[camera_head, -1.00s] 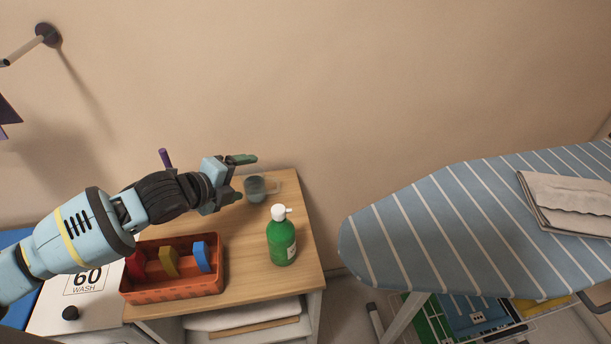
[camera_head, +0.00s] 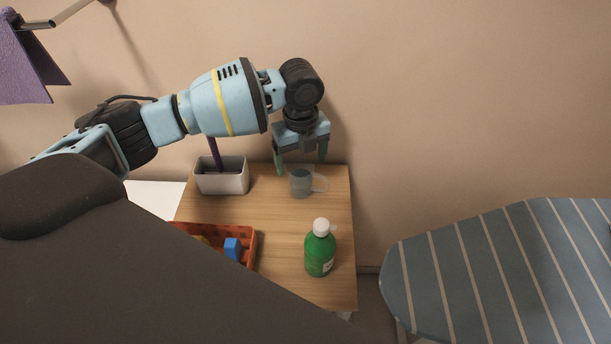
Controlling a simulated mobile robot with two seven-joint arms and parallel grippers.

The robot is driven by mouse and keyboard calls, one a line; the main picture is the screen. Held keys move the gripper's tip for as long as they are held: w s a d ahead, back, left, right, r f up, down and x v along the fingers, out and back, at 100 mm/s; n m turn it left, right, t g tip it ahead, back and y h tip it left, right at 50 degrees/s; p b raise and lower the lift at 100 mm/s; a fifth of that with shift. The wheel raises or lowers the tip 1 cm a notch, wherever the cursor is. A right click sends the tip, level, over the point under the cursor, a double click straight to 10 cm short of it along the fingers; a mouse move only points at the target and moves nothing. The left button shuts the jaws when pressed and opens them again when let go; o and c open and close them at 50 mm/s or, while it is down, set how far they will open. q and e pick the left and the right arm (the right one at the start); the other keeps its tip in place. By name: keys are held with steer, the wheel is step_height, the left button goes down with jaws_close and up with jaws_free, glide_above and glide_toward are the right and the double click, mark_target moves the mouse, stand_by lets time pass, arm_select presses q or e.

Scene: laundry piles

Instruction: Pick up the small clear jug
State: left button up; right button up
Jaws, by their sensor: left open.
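The small clear jug (camera_head: 301,184) stands upright near the back of the wooden cabinet top (camera_head: 290,245), its handle toward the right. It looks greyish and see-through. My left gripper (camera_head: 301,168) points down just above and behind the jug. Its two green-tipped fingers are spread apart, and nothing is held between them. Whether the fingers touch the jug cannot be told from this angle. My right gripper is not in view.
A green bottle with a white cap (camera_head: 320,249) stands in front of the jug. A white planter box (camera_head: 221,178) with a purple stick is to the left. An orange crate (camera_head: 249,254) holds coloured items. A striped ironing board (camera_head: 500,270) is at right.

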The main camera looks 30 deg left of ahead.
mark_target(301, 182)
arm_select(q)
steer(key=shift+s+d+f, duration=0.1)
steer(key=shift+f, duration=1.9)
steer(key=shift+s+f, duration=0.1)
steer(key=shift+f, duration=1.85)
steer(key=shift+c, duration=0.3)
steer(key=c, duration=1)
